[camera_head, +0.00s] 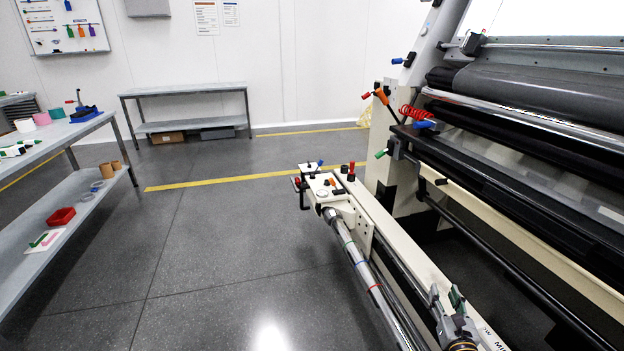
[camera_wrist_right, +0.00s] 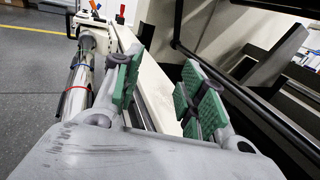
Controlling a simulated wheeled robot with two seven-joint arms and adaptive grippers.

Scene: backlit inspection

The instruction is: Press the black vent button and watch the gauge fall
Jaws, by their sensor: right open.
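A cream control block (camera_head: 340,205) sits at the far end of the machine's long cream beam. A small round white face on it, likely the gauge (camera_head: 322,194), is too small to read. A short black knob, possibly the vent button (camera_head: 344,169), stands beside a red-topped post (camera_head: 351,171); I cannot tell for sure which black part is the button. My right gripper (camera_head: 447,297) is open and empty over the near part of the beam, well short of the block. Its green-padded fingers (camera_wrist_right: 158,82) stand apart in the right wrist view. My left gripper is not in view.
A shiny roller bar (camera_head: 360,265) runs along the beam's left side. Large dark rollers (camera_head: 535,93) and a red coiled hose (camera_head: 417,113) are at the right. A grey shelf table (camera_head: 40,151) stands at the left. The floor between is clear.

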